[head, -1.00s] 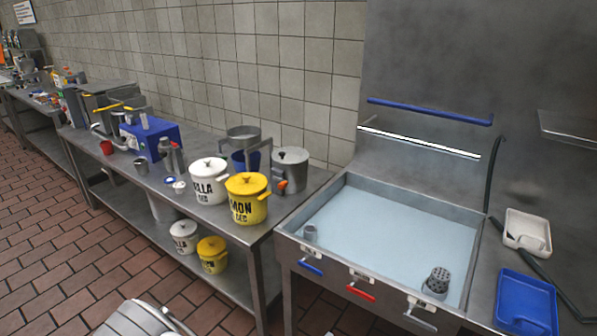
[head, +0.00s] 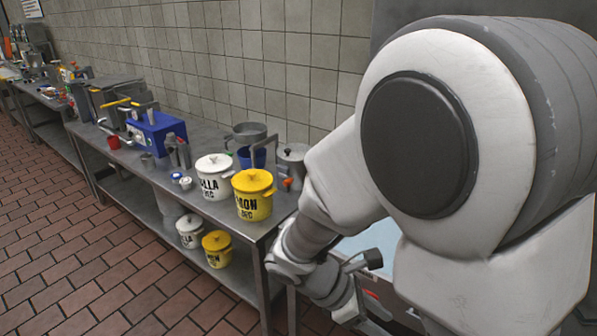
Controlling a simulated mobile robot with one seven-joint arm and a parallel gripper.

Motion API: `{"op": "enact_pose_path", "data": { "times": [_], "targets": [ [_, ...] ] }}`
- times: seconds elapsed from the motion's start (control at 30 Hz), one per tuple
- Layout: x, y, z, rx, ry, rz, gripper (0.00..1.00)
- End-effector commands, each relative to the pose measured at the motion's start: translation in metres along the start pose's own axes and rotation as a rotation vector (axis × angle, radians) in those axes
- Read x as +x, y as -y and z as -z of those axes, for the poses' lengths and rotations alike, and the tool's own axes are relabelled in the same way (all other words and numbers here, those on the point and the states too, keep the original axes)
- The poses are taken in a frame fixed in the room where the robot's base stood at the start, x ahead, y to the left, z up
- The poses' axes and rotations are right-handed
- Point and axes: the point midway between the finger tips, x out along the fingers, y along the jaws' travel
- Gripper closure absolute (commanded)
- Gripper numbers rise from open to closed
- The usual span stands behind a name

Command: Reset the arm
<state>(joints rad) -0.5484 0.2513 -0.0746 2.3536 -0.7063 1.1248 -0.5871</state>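My white and grey arm fills the right side of the head view, bent down at the elbow. Its wrist hangs low in front of the steel sink unit. A small dark part at the wrist end, seemingly my gripper (head: 355,264), shows over the pale sink basin (head: 378,239). Its fingers cannot be made out, and I cannot tell whether it holds anything. Most of the sink is hidden behind the arm.
A steel counter (head: 207,133) runs along the tiled wall on the left. It bears a yellow pot (head: 253,198), a white pot (head: 214,181), a blue box (head: 158,134) and a lidded metal pot (head: 293,160). The brick-tiled floor in front is clear.

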Motion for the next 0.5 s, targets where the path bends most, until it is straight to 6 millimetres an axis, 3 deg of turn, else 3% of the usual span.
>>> {"op": "enact_pose_path", "data": {
  "times": [0.5],
  "targets": [
    [-0.062, 0.037, -0.063, 0.952, -0.570, 0.118, 0.47]
  ]
}}
